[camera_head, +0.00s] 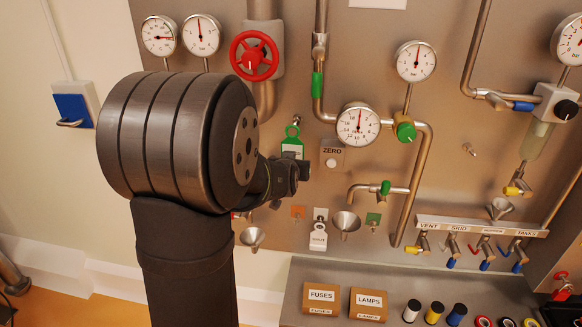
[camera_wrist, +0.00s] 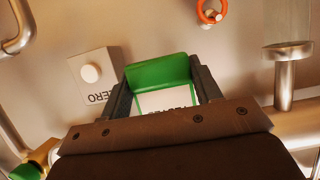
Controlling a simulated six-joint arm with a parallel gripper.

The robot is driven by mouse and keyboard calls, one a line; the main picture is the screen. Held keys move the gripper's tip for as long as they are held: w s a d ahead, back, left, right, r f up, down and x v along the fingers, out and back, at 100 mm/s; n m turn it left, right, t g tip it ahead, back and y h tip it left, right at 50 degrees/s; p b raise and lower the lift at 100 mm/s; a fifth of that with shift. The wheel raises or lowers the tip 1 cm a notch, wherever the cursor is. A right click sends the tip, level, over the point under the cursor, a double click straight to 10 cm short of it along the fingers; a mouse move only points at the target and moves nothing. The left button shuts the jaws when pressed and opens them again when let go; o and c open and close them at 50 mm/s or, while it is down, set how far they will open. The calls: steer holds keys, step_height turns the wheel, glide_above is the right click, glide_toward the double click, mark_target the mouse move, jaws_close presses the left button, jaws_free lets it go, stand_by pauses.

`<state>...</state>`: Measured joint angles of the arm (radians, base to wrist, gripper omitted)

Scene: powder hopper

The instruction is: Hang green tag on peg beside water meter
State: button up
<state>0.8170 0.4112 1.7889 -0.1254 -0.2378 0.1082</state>
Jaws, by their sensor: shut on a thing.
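My gripper (camera_wrist: 163,84) is shut on the green tag (camera_wrist: 158,73), which sits between its two fingers in the wrist view. In the head view the tag (camera_head: 292,146) shows as a white card with a green edge and a green ring on top, held upright close to the panel. My gripper (camera_head: 300,168) is below it, partly hidden by my wrist. A small metal peg (camera_head: 297,119) stands just above the ring; I cannot tell whether they touch. Another bare peg (camera_head: 469,150) is further right. No readable label marks the water meter; a round gauge (camera_head: 358,125) is right of the tag.
A ZERO button (camera_head: 332,159) is close to the tag's right. A red valve wheel (camera_head: 254,56) is above left.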

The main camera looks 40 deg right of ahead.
steer(key=r+x, duration=0.1)
steer(key=x, duration=0.5)
steer(key=shift+w+d, duration=0.35)
steer(key=shift+w, duration=0.05)
stand_by(0.4)
stand_by(0.5)
steer(key=o, duration=1)
steer(key=v, duration=1.7)
steer(key=shift+s+a+f, duration=0.1)
steer(key=shift+s+a, duration=0.05)
steer(key=shift+s, duration=0.05)
